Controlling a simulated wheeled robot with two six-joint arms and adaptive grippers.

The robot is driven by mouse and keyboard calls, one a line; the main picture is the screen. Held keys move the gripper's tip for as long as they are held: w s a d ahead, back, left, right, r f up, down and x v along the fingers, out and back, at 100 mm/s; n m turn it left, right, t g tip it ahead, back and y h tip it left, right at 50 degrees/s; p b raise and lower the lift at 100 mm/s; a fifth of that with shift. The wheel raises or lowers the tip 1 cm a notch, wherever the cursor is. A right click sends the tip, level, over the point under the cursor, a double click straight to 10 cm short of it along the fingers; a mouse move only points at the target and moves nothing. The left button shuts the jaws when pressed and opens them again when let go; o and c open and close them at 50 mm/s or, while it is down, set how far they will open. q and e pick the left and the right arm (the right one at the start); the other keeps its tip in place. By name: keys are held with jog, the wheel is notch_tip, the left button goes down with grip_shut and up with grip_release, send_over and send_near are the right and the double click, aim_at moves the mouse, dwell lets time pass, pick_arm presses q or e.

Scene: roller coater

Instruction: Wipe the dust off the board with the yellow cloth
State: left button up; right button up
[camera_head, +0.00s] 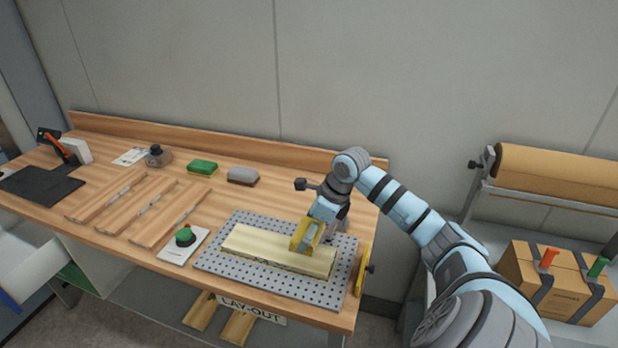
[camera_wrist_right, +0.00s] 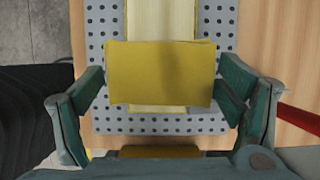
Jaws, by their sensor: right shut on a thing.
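The yellow cloth (camera_wrist_right: 161,73) is a folded pad gripped between the fingers of my right gripper (camera_wrist_right: 162,90). In the head view the right gripper (camera_head: 312,232) comes down over the right part of the board, with the cloth (camera_head: 304,236) at its tip. The cloth appears to be at the board's surface; contact cannot be told for sure. The board (camera_head: 258,243) is a long pale yellow plank lying flat on a grey perforated plate (camera_head: 213,262). It also shows behind the cloth in the wrist view (camera_wrist_right: 160,20). Separate dust is hard to make out. My left gripper is not in view.
A green button on a white base (camera_head: 184,237) stands left of the plate. A green-and-yellow sponge (camera_head: 202,167) and a grey block (camera_head: 243,175) lie behind it. Wooden strips (camera_head: 150,212) lie further left. A cardboard box (camera_head: 550,282) and a brown roll (camera_head: 560,172) stand at right.

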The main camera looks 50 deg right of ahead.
jog(key=shift+r+p, duration=0.5)
jog(key=shift+r, duration=0.55)
jog(key=shift+f+b, duration=0.55)
jog(key=shift+r, duration=0.1)
